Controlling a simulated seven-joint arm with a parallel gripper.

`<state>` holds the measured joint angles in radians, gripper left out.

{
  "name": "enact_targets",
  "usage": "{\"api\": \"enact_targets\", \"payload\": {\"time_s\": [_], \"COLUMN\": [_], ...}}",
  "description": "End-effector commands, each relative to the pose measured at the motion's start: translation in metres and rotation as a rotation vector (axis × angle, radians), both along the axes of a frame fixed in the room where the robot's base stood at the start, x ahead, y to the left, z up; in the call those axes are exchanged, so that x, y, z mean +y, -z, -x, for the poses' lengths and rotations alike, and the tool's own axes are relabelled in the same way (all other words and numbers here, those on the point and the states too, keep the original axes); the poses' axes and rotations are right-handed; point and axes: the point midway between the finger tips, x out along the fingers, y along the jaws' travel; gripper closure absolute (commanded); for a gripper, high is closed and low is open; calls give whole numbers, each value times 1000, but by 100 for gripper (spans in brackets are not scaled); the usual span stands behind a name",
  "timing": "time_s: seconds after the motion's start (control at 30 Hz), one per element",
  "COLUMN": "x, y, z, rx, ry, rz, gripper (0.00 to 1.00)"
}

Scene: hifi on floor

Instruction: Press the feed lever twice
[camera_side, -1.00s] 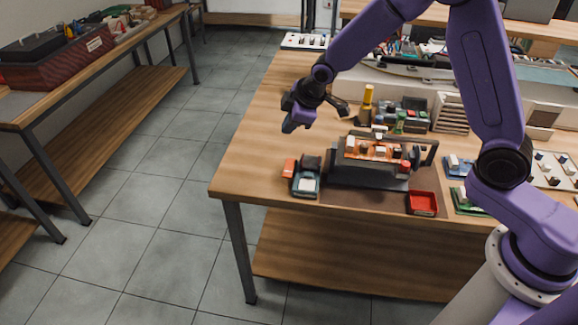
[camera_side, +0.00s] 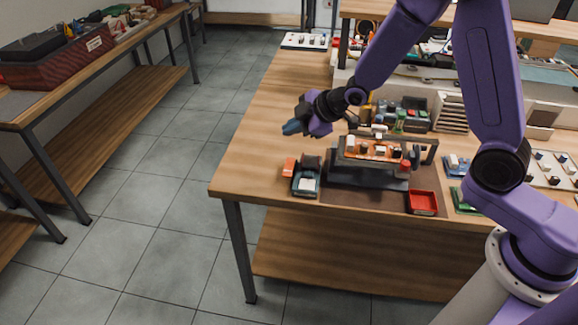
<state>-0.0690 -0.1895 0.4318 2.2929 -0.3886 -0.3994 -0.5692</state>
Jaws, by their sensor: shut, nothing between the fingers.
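A dark grey machine (camera_side: 368,178) stands on the wooden table, with an orange top part (camera_side: 372,150) that carries several small pieces. A dark bracket or handle shape (camera_side: 430,152) rises at its right end. I cannot tell for sure which part is the feed lever. My gripper (camera_side: 291,128) is shut and empty. It is above the table's left part, up and to the left of the machine and apart from it, with its fingers pointing left.
A blue-grey tray (camera_side: 306,186) and an orange block (camera_side: 289,167) sit left of the machine. A red tray (camera_side: 423,202) is at its front right. A yellow bottle, now mostly behind my wrist, and dark bins (camera_side: 415,110) stand behind. The table's left part (camera_side: 262,150) is clear.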

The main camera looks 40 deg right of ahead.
Motion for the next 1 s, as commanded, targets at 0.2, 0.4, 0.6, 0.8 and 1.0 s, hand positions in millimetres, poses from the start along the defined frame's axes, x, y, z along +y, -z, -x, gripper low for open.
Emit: {"api": "enact_targets", "payload": {"time_s": [0.2, 0.4, 0.6, 0.8, 1.0], "x": [0, 0, 0, 0, 0], "y": [14, 39, 63, 81, 87], "z": [0, 0, 1, 0, 0], "rx": [4, 5, 5, 3, 0], "ry": [0, 1, 0, 1, 1], "rz": [-1, 0, 1, 1, 1], "gripper": [100, 100, 100, 100, 100]}}
